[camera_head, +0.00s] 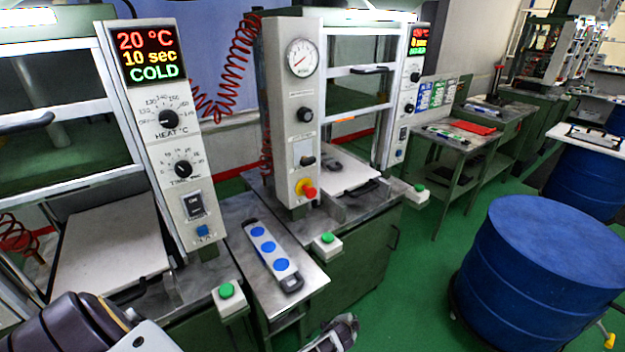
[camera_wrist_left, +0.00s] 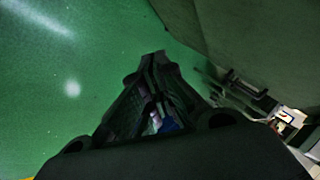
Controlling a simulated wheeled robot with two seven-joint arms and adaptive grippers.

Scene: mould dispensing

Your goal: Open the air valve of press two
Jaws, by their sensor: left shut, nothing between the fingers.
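Press two's front column (camera_head: 290,110) stands in the middle of the head view, with a round pressure gauge (camera_head: 302,58) at its top. Below are a black knob (camera_head: 305,114), a small black lever (camera_head: 307,161) and a red knob (camera_head: 309,193) on yellow. The labels are too small to read, so I cannot tell for certain which is the air valve. My left gripper (camera_head: 345,331) is at the bottom edge of the head view, low and in front of the press, apart from these controls. In the left wrist view it (camera_wrist_left: 153,60) is shut and empty. My right gripper is out of view.
Press one's panel (camera_head: 160,130) shows 20 °C, 10 sec, COLD. Between the presses, a metal bench (camera_head: 240,215) bears a bar with blue discs (camera_head: 268,247). Green push buttons (camera_head: 327,239) project at the front. A blue drum (camera_head: 545,260) stands right; green floor (camera_head: 420,280) is open between.

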